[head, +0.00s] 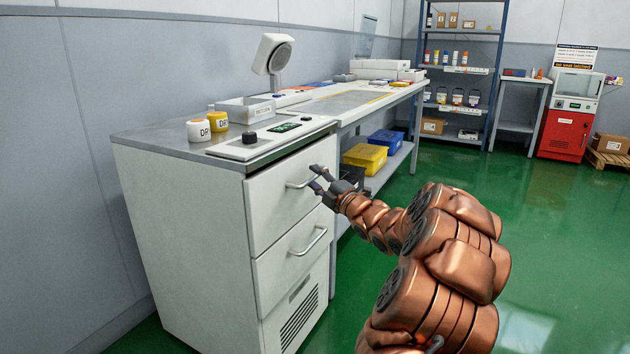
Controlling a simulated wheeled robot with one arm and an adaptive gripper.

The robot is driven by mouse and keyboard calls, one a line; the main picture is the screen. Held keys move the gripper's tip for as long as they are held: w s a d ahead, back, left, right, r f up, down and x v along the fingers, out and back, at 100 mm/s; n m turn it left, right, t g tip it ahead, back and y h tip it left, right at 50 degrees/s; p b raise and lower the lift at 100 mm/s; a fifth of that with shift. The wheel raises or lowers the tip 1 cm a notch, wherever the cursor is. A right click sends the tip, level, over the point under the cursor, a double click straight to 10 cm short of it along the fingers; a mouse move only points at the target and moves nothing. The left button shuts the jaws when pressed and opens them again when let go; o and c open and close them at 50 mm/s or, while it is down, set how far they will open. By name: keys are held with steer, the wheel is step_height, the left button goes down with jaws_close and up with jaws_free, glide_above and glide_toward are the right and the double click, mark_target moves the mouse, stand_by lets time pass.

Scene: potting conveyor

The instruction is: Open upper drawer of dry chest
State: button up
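The dry chest (190,230) is a white cabinet with a grey top at the left. Its upper drawer (270,208) looks closed, flush with the front, and has a metal bar handle (299,183). The lower drawer (284,266) also looks closed, with its own bar handle (308,243). My gripper (316,180) is at the right end of the upper handle, with its dark fingers apart. One finger shows above the other near the handle bar. I cannot tell whether they touch it or surround it.
A workbench (365,98) adjoins the chest, with yellow (365,157) and blue (386,140) bins below. Green floor (540,220) is clear at right.

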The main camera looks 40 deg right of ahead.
steer(key=shift+w, duration=0.35)
jaws_close()
stand_by(0.6)
